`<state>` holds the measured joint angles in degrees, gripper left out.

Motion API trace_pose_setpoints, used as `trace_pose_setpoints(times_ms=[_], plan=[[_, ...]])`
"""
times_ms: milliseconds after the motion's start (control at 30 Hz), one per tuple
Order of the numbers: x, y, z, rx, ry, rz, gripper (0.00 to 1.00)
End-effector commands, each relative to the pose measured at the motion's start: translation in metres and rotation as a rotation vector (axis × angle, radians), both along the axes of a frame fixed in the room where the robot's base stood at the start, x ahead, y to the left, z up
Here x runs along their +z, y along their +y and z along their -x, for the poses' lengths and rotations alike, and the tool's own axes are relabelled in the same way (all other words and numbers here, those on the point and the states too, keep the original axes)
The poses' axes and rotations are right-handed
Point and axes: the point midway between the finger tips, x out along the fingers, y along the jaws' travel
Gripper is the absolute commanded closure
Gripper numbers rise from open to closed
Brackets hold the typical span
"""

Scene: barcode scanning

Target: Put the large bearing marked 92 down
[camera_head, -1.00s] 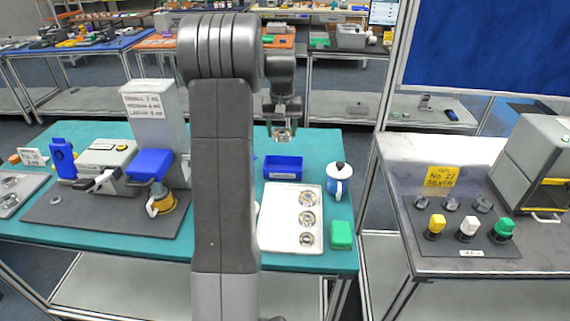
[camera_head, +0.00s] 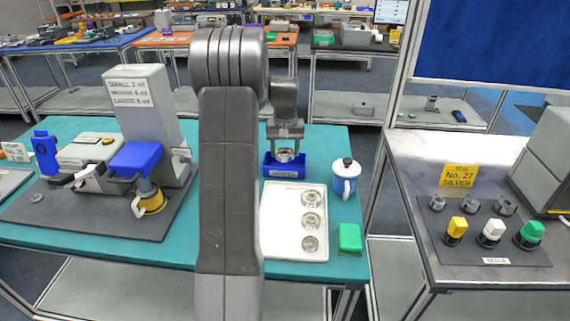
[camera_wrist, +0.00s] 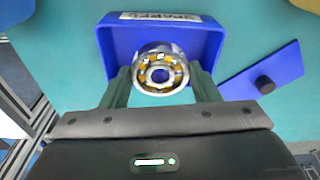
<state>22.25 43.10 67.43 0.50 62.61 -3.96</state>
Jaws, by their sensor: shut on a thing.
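My gripper (camera_wrist: 161,85) is shut on a metal bearing (camera_wrist: 160,70) with a yellow-brown cage. The wrist view shows the bearing between the fingers, over the blue open bin (camera_wrist: 113,50) with a white label on its rim. In the head view my gripper (camera_head: 285,152) holds the bearing (camera_head: 285,156) at the blue bin (camera_head: 284,174) on the teal table. I cannot tell whether the bearing touches the bin's floor. The mark on the bearing is not legible.
A white tray (camera_head: 279,231) with several bearings lies in front of the bin. A white and blue mug-like can (camera_head: 346,178) and a green block (camera_head: 349,238) stand to the right. A blue lid-like plate (camera_wrist: 262,83) with a dark knob lies beside the bin.

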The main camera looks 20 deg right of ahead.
Motion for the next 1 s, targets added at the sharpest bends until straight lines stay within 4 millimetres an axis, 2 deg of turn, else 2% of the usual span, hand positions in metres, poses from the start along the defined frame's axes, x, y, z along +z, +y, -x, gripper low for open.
trace_pose_setpoints(times_ms=[233,433,800,833,933,1000], plan=[[-0.021,0.000,0.000,0.000,0.001,0.000,0.75],[-0.048,0.000,0.000,0.000,0.001,0.000,0.75],[-0.054,0.000,0.000,0.000,-0.002,0.001,0.75],[-0.054,0.000,0.000,0.000,-0.001,0.000,0.41],[-0.054,0.000,0.000,0.000,-0.001,0.000,0.23],[-0.053,0.000,0.000,0.000,-0.001,0.000,0.23]])
